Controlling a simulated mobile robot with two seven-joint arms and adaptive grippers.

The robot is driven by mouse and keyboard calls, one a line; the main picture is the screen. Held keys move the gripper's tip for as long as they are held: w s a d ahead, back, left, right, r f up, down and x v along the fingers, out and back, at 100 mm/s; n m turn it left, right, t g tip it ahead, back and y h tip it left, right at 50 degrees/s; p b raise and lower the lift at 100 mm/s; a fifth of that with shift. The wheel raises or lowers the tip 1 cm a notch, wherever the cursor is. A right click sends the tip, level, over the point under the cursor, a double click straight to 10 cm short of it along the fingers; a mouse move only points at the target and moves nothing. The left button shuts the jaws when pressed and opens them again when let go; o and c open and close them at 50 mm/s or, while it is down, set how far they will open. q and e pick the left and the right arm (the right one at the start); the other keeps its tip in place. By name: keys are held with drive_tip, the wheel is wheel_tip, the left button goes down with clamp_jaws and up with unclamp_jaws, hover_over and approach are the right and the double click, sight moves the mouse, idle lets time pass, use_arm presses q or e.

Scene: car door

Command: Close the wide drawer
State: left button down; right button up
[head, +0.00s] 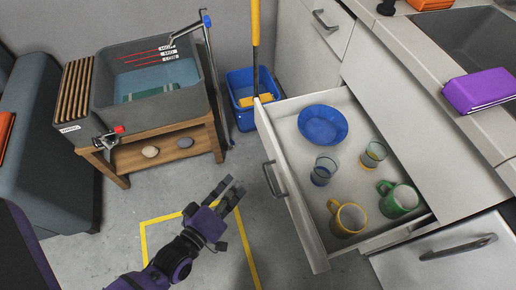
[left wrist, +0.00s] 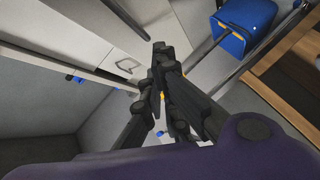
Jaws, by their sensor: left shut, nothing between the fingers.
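The wide drawer (head: 290,190) is pulled well out of the white cabinet in the head view. Its front, with a grey bar handle (head: 274,180), faces left. Inside are a blue bowl (head: 323,126), two glasses, a yellow mug (head: 347,218) and a green mug (head: 400,199). My left gripper (head: 234,188) is shut and empty, left of the drawer front and apart from it. In the left wrist view, my gripper's black fingers (left wrist: 161,56) are together, with a white cabinet front and handle (left wrist: 127,66) to their left. My right gripper is out of view.
A grey wash basin (head: 150,85) on a wooden stand is at the back left. A blue bucket (head: 240,112) with a yellow-handled mop stands behind the drawer. Another drawer (head: 450,265) is at lower right. Floor with yellow tape lies around my left gripper.

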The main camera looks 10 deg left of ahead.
use_arm(q)
drive_tip(key=w+d+r+n+t, duration=0.1)
drive_tip(key=w+d+n, duration=0.1)
drive_tip(key=w, duration=0.4)
drive_tip(key=w+d+r+n+t, duration=0.1)
drive_tip(key=w+d+r+n, duration=0.1)
drive_tip(key=w+n, duration=0.3)
drive_tip(key=shift+w+r+y, duration=0.15)
drive_tip(key=shift+w+y, duration=0.15)
drive_tip(key=shift+w, duration=0.4)
